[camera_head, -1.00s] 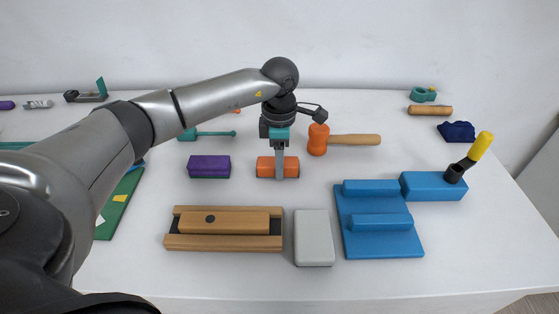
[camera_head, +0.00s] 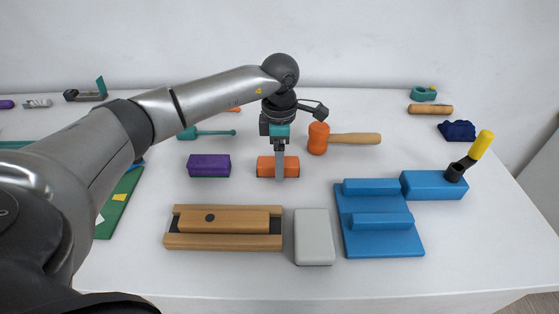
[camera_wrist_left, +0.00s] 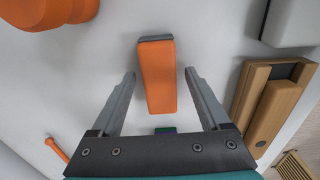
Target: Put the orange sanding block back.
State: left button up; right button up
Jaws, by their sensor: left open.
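The orange sanding block (camera_head: 264,167) lies on the white table, a little above the middle of the head view. In the left wrist view the orange block (camera_wrist_left: 158,78) shows a grey layer on its far end. My left gripper (camera_head: 279,176) is at the block, pointing down. In the left wrist view the left gripper (camera_wrist_left: 160,75) is open, with one finger on each side of the block and a gap to each. A blue rack (camera_head: 379,246) with two raised bars stands at the right front. My right gripper is not in view.
A purple block (camera_head: 209,166) lies left of the orange one, and an orange mallet (camera_head: 350,140) lies to the right. A wooden holder (camera_head: 223,243) and a grey block (camera_head: 314,238) lie in front. A blue holder (camera_head: 433,186) carries a yellow-handled tool (camera_head: 482,145).

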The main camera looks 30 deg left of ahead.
pick_arm(q)
notch_tip(320, 180, up, 15)
jog(key=p, duration=0.1)
jog(key=shift+f, duration=0.2)
jog(key=shift+w+r, duration=0.1)
